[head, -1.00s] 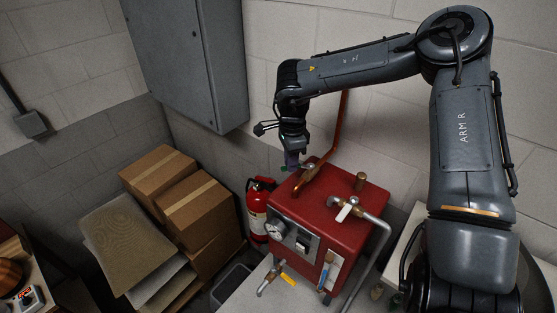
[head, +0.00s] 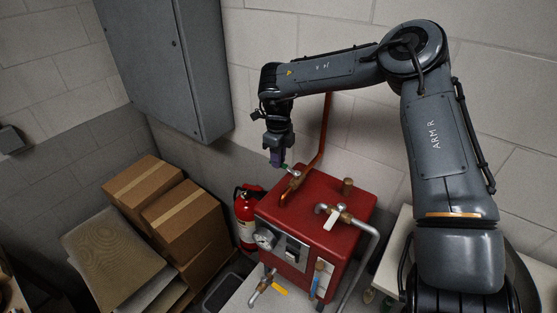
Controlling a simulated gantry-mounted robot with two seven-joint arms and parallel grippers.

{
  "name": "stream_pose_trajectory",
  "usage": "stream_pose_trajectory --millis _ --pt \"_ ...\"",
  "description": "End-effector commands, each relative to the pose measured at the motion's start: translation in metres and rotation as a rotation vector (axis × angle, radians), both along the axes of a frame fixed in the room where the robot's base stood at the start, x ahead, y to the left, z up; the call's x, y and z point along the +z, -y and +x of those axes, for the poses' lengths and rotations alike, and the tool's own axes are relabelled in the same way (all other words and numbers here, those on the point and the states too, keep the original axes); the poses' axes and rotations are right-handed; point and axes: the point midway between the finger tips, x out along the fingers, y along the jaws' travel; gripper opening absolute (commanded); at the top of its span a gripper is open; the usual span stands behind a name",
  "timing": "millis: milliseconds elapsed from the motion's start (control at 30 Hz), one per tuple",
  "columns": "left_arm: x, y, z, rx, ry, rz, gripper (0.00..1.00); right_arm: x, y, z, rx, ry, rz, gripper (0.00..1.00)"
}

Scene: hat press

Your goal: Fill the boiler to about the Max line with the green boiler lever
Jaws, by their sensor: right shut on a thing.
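The red boiler (head: 348,232) stands on a pale bench. A copper pipe and brass valve (head: 292,181) sit on its top left. My right gripper (head: 277,161), with purple fingertips, is at this valve and shut on the small green boiler lever (head: 288,168), mostly hidden by the fingers. On the front right of the boiler is a pale panel with a gauge (head: 320,277); its Max line and water level are too small to read. My left gripper is out of view.
A fire extinguisher (head: 246,218) and cardboard boxes (head: 182,223) stand left; a grey wall cabinet (head: 160,62) hangs above.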

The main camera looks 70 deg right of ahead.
Motion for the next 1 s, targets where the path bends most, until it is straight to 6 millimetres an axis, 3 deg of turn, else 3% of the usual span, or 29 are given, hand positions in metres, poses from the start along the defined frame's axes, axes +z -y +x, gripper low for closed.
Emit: stream_pose_trajectory --millis 300,767,800,933,1000 --pt "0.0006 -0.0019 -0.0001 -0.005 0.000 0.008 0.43 0.0007 0.0064 -0.0020 -0.104 -0.003 0.000 0.00" --pt "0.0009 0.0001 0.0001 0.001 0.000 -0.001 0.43 0.0008 0.0073 -0.0024 -0.120 -0.004 0.001 0.00" --pt "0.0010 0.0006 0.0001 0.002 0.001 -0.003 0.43 0.0009 0.0073 -0.0024 -0.120 -0.004 0.001 0.22" --pt "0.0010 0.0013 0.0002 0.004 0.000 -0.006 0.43 0.0007 0.0072 -0.0022 -0.118 -0.003 0.000 0.42" --pt "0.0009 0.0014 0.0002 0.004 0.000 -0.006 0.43 0.0006 0.0072 -0.0020 -0.117 -0.003 0.000 0.45"
